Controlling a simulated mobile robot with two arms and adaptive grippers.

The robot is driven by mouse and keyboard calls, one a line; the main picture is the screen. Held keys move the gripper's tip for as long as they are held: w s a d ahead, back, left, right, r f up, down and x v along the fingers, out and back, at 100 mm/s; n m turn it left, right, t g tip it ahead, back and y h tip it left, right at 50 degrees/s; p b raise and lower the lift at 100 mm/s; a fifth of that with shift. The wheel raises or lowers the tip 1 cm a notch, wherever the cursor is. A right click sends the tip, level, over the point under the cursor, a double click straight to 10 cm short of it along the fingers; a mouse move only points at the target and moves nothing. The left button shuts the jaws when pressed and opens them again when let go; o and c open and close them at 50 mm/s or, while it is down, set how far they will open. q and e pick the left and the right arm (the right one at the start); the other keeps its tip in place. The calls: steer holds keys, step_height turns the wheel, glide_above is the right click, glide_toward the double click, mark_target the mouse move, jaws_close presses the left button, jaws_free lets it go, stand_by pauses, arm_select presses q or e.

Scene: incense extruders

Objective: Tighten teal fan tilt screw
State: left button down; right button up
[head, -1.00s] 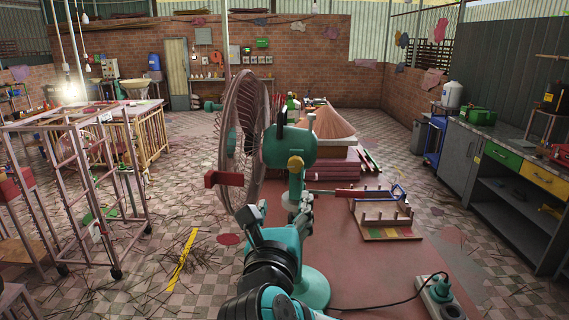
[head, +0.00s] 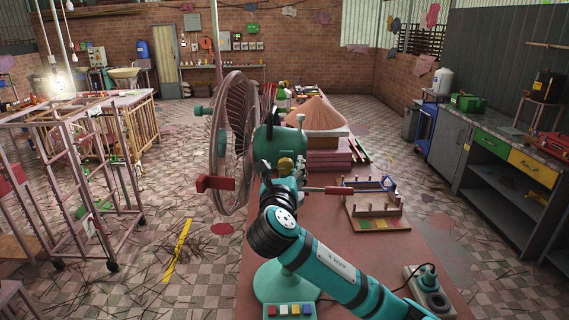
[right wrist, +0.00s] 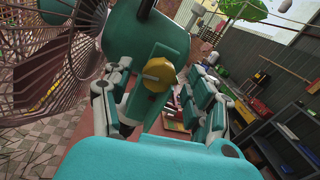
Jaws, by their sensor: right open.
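The teal fan (head: 279,140) stands on the bench, its round cage (head: 232,140) facing left. Its tilt screw is a yellow knob (head: 285,164) below the motor housing; it also shows large in the right wrist view (right wrist: 158,73). My right gripper (head: 284,178) is at the knob. In the right wrist view, the fingers (right wrist: 160,105) are apart, one on each side of the knob, with a visible gap on the right. Whether the left finger touches it I cannot tell. The fan's base (head: 283,281) has coloured buttons; my right arm partly covers the stand. My left gripper is not in view.
A power strip (head: 429,290) with a cable is at the right front. A metal frame (head: 85,180) stands left.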

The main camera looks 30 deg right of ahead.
steer(key=shift+w+d, duration=0.2)
steer(key=shift+w, duration=0.05)
steer(key=c, duration=1.1)
steer(key=shift+c, duration=0.2)
